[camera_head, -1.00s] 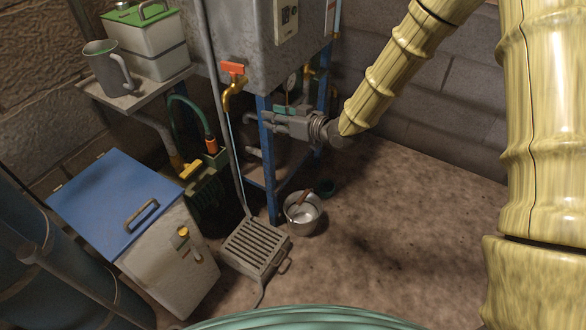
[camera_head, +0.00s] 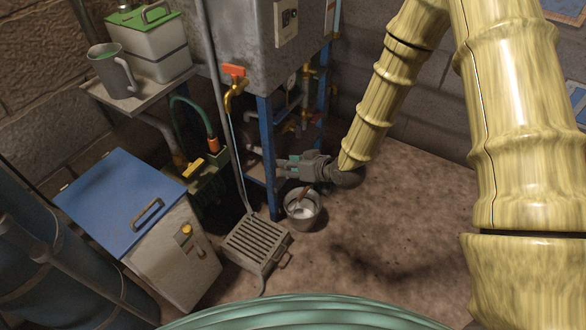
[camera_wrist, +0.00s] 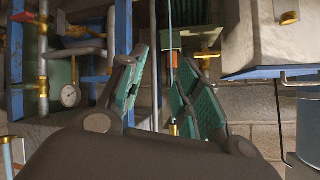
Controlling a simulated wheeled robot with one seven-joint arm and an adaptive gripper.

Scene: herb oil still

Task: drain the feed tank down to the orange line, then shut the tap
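The grey metal feed tank (camera_head: 250,35) stands on a blue frame at the top. Its brass tap (camera_head: 235,88) has an orange handle (camera_head: 234,70). A thin pale-blue stream falls from the spout towards the floor grate; it also shows in the wrist view (camera_wrist: 170,25), which looks upside down. The tank's liquid level and the orange line cannot be made out. My gripper (camera_head: 281,164) is below and right of the tap, apart from it, by the frame's front leg. In the wrist view my gripper (camera_wrist: 161,62) is open, its green-padded fingers apart with nothing held.
A slotted grate box (camera_head: 257,240) and a metal bucket (camera_head: 303,212) with a brown-handled tool stand on the floor. A blue-lidded box (camera_head: 125,200) and a shelf with a jug (camera_head: 113,72) are left. A gauge (camera_wrist: 69,96) hangs within the frame. The floor at right is clear.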

